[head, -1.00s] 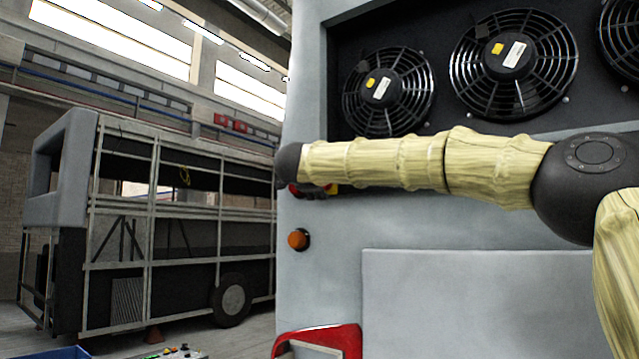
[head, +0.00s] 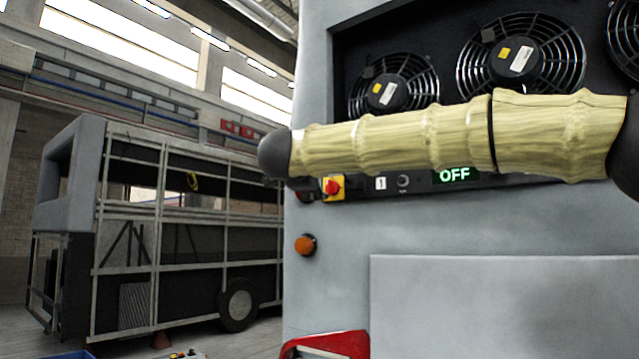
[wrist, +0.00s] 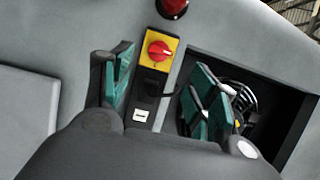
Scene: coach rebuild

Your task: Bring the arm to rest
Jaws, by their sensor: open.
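My gripper (wrist: 160,88) shows in the wrist view with its two teal-padded fingers spread apart and nothing between them. Past the fingers is a red rotary switch (wrist: 160,50) on a yellow plate, apart from them as far as I can tell. In the head view my sleeved arm (head: 400,140) reaches leftward across the grey coach panel (head: 330,290), in front of the lower edge of the fans. Its dark end joint is at the left. The gripper itself cannot be made out there.
The red switch (head: 333,187), a green OFF display (head: 455,175) and an orange lamp (head: 305,245) sit on the panel below my arm. Fans (head: 520,60) are recessed above. A red part (head: 335,343) is at the bottom. A bus frame (head: 160,240) stands at left; floor lies between.

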